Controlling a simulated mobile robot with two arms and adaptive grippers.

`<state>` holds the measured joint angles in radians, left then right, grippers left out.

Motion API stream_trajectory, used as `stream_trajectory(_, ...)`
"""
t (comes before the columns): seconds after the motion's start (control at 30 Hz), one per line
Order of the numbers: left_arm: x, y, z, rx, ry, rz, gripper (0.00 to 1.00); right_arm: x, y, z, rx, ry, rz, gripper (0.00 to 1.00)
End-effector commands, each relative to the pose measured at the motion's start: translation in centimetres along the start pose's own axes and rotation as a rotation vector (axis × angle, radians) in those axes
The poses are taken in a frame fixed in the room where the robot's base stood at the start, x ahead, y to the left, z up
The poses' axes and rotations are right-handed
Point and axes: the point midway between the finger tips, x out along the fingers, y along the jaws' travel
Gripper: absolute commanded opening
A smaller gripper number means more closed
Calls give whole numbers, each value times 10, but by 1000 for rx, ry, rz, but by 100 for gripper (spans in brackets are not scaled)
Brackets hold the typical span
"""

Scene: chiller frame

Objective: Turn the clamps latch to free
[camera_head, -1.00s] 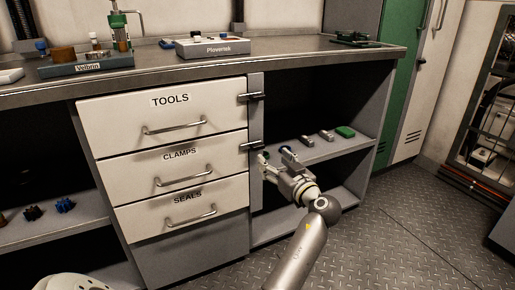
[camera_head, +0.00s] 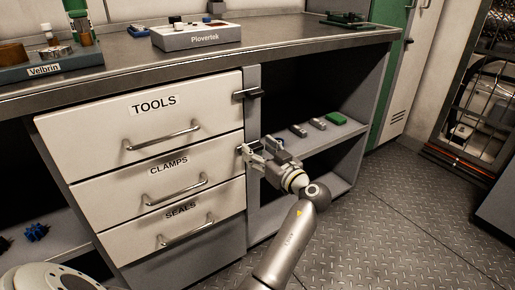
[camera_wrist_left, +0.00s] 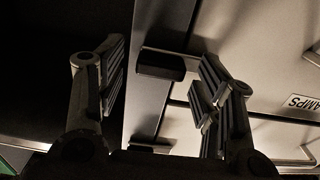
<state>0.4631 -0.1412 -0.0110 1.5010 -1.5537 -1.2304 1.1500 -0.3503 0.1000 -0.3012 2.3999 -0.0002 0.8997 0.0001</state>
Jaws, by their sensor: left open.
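The clamps latch is hidden behind my left gripper in the head view. In the left wrist view the clamps latch (camera_wrist_left: 160,65) is a dark block on the grey post, lying crosswise at the edge of the white clamps drawer (camera_head: 205,182). My left gripper (camera_head: 254,151) is at the post beside that drawer. It is open, and in the wrist view its two fingers (camera_wrist_left: 162,82) appear on either side of the latch, with no clear contact. The clamps drawer is shut. My right gripper is not in view.
The tools latch (camera_head: 248,94) lies crosswise above, beside the tools drawer (camera_head: 205,112). The seals drawer (camera_head: 225,212) is below. The open shelf (camera_head: 335,142) to the right holds small grey blocks and a green block (camera_head: 336,118). The worktop overhangs the drawers.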

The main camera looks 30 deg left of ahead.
Motion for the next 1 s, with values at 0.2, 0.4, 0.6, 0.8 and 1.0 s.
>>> stream_trajectory(0.2, 0, 0, 0, 0, 0, 0, 45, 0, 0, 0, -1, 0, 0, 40)
stream_trajectory(0.4, 0, 0, 0, 0, 0, 0, 20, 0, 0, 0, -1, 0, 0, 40)
stream_trajectory(0.6, 0, 0, 0, 7, 1, 0, 15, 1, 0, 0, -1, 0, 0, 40)
stream_trajectory(0.8, 0, 0, -2, 63, 1, 1, 15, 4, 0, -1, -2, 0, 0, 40)
stream_trajectory(1.0, 1, 1, -4, 194, 2, 1, 15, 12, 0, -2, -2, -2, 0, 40)
